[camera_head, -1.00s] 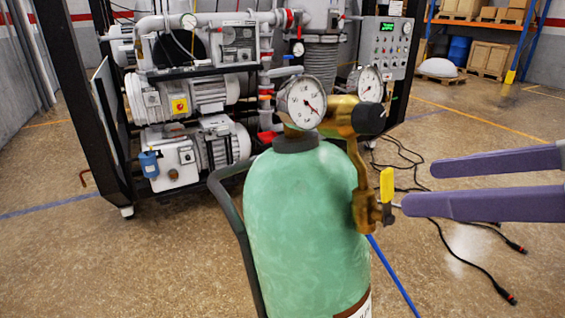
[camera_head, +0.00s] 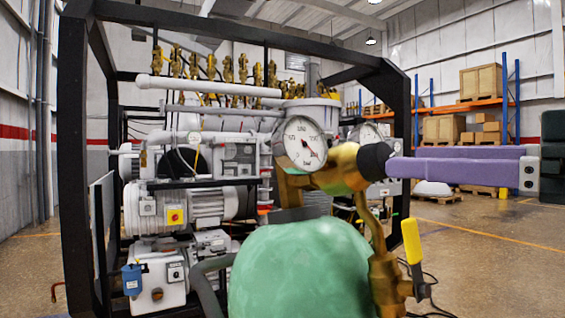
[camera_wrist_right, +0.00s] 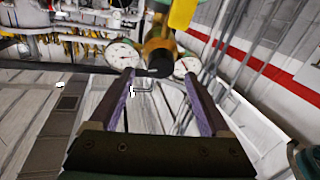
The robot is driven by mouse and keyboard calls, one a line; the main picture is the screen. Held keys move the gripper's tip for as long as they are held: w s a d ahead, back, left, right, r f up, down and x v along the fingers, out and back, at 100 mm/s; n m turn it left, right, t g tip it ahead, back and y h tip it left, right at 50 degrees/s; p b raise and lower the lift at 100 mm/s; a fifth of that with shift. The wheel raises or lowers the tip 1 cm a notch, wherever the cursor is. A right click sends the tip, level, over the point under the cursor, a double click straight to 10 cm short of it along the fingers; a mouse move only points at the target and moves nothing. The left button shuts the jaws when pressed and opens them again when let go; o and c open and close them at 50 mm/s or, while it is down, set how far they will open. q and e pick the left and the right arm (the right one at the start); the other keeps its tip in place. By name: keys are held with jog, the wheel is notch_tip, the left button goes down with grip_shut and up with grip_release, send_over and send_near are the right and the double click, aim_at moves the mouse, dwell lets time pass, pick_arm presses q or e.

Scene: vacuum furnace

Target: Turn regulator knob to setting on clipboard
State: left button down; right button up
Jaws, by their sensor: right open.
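The black regulator knob (camera_head: 375,161) sits on the right end of the brass regulator body (camera_head: 335,176), above the green gas cylinder (camera_head: 300,270). My right gripper (camera_head: 390,159) comes in from the right with its purple fingers open, tips at the knob's outer end. In the right wrist view the knob (camera_wrist_right: 160,66) lies between the open fingertips (camera_wrist_right: 158,76); I cannot tell whether they touch it. One gauge (camera_head: 305,145) faces me, with a red needle; a second gauge (camera_head: 367,134) is partly hidden behind the regulator. No clipboard is visible. My left gripper is not in view.
A yellow-handled valve (camera_head: 412,242) hangs just below the knob and fingers. Behind the cylinder stands a black-framed furnace rig (camera_head: 76,150) with pumps and pipes. Orange shelving (camera_head: 470,106) with boxes is far right. The floor to the right is open.

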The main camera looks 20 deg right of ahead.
aim_at(377, 161)
jog(key=shift+r+p+x, duration=0.25)
jog(key=shift+p+x, duration=0.15)
jog(key=shift+x, duration=0.85)
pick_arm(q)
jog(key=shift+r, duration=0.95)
pick_arm(e)
jog(key=shift+w+a+f, duration=0.2)
jog(key=shift+w+a, duration=0.05)
jog(key=shift+w, duration=0.3)
